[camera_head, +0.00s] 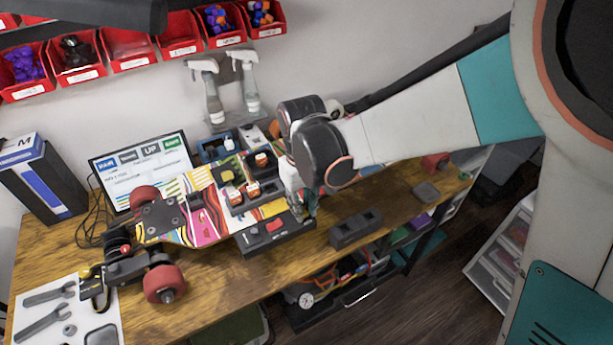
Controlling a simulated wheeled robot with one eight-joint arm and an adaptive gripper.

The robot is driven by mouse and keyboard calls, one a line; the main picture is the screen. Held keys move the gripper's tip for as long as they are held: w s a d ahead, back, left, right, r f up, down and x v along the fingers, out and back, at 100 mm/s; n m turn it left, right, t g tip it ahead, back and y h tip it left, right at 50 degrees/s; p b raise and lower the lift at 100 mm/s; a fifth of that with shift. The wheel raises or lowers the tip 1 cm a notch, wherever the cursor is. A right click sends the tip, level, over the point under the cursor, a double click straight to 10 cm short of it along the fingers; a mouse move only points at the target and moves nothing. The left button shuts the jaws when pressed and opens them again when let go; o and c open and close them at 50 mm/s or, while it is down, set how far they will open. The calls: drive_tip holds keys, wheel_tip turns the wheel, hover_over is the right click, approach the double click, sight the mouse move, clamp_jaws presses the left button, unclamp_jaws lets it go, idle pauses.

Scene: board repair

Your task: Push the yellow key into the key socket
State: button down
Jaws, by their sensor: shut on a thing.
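My gripper (304,212) points down at the right part of the colourful skateboard deck (180,190). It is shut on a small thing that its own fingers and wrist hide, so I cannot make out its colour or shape. A small yellow piece (228,175) sits on a black block in the middle of the deck; I cannot tell whether it is the key. Dark modules with orange and white parts (252,188) stand beside it. A black box with a red part (275,225) lies at the deck's front edge, left of my gripper. I cannot pick out the key socket for sure.
A grey-black block (355,228) stands on the wooden table (215,290) right of my gripper. Red bins (180,35) hang on the wall. The front table strip is mostly clear.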

sight(303, 204)
drive_tip(key=c, duration=1.1)
unclamp_jaws()
drive_tip(key=shift+r, duration=0.3)
drive_tip(key=shift+r+p, duration=0.35)
drive_tip(key=shift+p, duration=0.15)
drive_tip(key=shift+r+p, duration=0.7)
drive_tip(key=shift+r, duration=0.3)
drive_tip(key=shift+r+p, duration=2.05)
drive_tip(key=shift+r, duration=0.85)
